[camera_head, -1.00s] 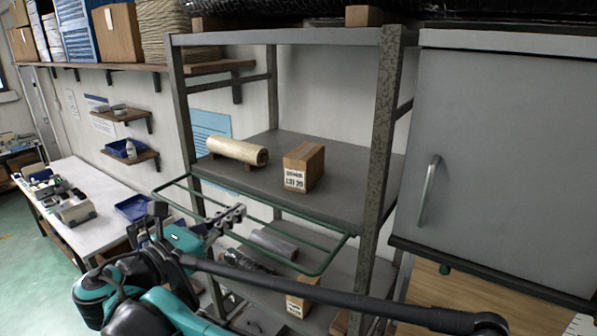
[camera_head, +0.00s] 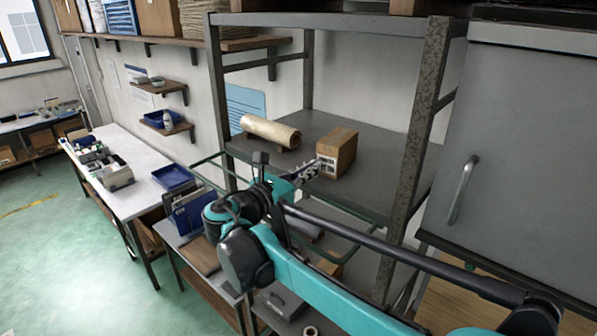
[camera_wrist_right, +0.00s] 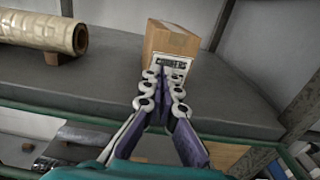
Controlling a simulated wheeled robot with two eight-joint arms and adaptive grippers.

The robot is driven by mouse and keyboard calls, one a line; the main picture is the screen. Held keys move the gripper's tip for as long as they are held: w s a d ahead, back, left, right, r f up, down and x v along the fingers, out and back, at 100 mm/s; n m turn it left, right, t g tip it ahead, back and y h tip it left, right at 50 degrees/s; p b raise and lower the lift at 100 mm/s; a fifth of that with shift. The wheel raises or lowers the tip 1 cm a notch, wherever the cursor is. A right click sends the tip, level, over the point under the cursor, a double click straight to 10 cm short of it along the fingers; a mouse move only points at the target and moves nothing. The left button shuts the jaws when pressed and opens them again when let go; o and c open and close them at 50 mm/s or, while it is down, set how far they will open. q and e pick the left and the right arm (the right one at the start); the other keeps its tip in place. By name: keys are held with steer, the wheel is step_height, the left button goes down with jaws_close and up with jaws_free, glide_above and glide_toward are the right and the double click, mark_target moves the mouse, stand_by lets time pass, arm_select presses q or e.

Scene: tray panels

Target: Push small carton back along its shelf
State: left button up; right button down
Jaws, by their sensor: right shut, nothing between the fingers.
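The small carton (camera_head: 337,152), brown with a white label on its front, stands upright on the grey upper shelf (camera_head: 375,180). It also shows in the right wrist view (camera_wrist_right: 170,42). My right gripper (camera_head: 317,168) is shut and empty, over the shelf's front part with its fingertips at the carton's labelled front face. In the right wrist view the fingertips (camera_wrist_right: 163,78) cover part of the label; I cannot tell whether they touch it. My left gripper is not in view.
A plastic-wrapped roll (camera_head: 270,132) lies on wooden blocks to the left of the carton. Rack posts (camera_head: 412,160) stand at the sides. Bare shelf lies behind the carton.

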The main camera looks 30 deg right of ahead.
mark_target(331, 157)
steer(key=shift+w+d, duration=0.15)
steer(key=shift+d, duration=0.35)
steer(key=b+x, duration=0.1)
steer(key=x, duration=0.6)
steer(key=shift+w+d+f, duration=0.1)
steer(key=shift+d, duration=0.1)
steer(key=shift+a, duration=0.15)
